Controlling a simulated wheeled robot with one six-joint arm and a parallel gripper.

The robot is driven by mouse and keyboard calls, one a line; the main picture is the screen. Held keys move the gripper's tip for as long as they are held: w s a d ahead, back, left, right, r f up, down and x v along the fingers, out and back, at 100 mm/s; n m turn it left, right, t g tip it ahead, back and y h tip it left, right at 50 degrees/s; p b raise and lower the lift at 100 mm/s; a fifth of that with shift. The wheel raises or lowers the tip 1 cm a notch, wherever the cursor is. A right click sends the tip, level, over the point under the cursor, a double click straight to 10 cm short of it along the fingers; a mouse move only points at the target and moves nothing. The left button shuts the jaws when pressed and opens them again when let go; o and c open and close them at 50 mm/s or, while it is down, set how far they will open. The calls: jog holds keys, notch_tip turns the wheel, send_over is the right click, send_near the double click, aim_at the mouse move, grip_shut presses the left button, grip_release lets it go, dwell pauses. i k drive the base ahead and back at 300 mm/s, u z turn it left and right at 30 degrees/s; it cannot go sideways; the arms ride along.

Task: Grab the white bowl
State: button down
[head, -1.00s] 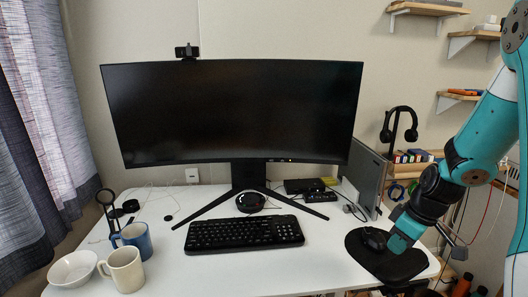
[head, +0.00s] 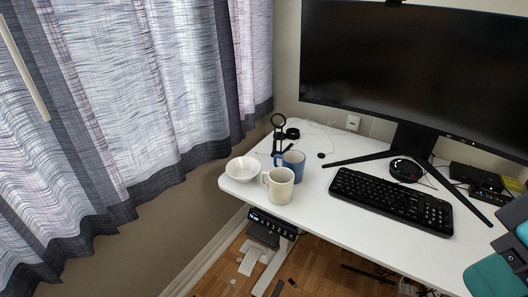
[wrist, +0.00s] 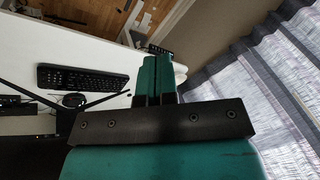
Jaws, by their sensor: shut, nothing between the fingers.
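The white bowl (head: 242,169) sits upright on the left corner of the white desk in the head view. A cream mug (head: 280,186) and a blue mug (head: 293,166) stand just to its right. My gripper (wrist: 158,58) shows in the wrist view with its two teal fingers together and nothing between them. In the head view only part of my teal arm shows at the lower right edge, well to the right of the bowl. The bowl cannot be seen in the wrist view.
The keyboard (head: 391,200) and the big monitor (head: 420,70) take up the middle of the desk (head: 330,225). A black ring stand (head: 278,135) is behind the mugs. The curtain (head: 120,110) hangs to the left of the bowl. Bare desk lies between the mugs and keyboard.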

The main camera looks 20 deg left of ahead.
aim_at(243, 169)
jog(key=u, duration=0.55)
jog(key=k, duration=0.65)
jog(key=u, duration=1)
jog(key=i, duration=1.25)
jog(key=z, duration=0.95)
jog(key=i, duration=0.4)
jog(key=z, duration=0.35)
